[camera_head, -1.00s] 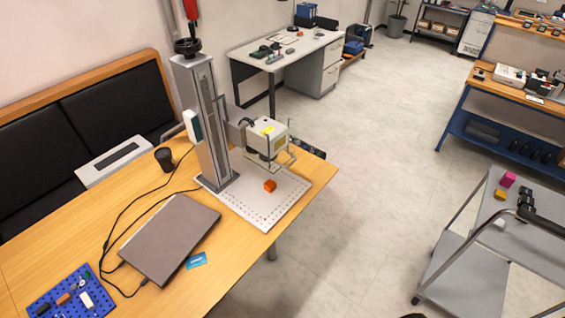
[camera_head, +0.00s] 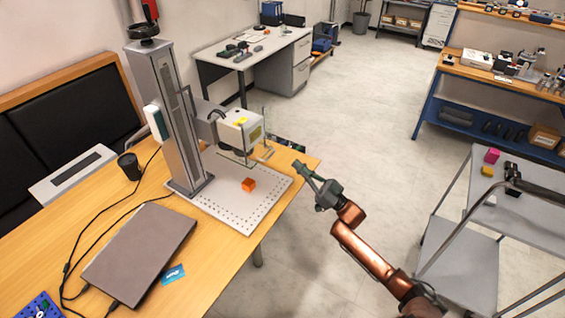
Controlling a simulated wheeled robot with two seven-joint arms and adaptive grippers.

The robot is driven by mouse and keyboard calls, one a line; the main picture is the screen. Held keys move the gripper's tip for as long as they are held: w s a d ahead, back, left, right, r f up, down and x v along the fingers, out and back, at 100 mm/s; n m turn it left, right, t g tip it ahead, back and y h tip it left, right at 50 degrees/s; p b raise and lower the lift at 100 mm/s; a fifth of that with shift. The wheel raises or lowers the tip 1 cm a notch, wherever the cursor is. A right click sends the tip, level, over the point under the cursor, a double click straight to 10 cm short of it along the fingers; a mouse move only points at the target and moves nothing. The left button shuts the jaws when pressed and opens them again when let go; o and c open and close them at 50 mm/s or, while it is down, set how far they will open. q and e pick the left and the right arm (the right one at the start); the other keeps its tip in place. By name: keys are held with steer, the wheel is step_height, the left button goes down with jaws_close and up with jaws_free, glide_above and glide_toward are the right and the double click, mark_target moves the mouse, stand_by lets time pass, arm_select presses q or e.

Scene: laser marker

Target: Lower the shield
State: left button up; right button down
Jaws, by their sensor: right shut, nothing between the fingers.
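The laser marker (camera_head: 182,125) stands on the wooden table, with its column at the left and its white head (camera_head: 240,128) reaching out to the right. The shield (camera_head: 238,161) looks like a clear panel with thin dark edges around the lower part of the head. Its lower edge is above the perforated base plate (camera_head: 238,220). My left gripper is not in view.
A grey cart (camera_head: 510,213) stands at the right. Open floor lies beyond the table's right edge.

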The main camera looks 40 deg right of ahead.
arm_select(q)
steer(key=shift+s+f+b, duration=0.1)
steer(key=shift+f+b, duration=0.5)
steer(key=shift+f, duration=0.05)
arm_select(e)
steer(key=w+a, duration=0.3)
steer(key=w, duration=0.5)
steer(key=shift+w+a+r, duration=0.25)
steer(key=shift+r, duration=0.1)
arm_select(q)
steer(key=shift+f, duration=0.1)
arm_select(e)
steer(key=shift+f, duration=0.1)
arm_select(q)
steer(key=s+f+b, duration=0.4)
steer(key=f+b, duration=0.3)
arm_select(e)
step_height(320, 180, down, 18)
steer(key=shift+r+b, duration=0.25)
steer(key=shift+b, duration=0.85)
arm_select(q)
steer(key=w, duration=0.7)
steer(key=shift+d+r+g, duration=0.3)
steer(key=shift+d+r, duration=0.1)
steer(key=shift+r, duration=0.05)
arm_select(e)
steer(key=shift+f, duration=0.4)
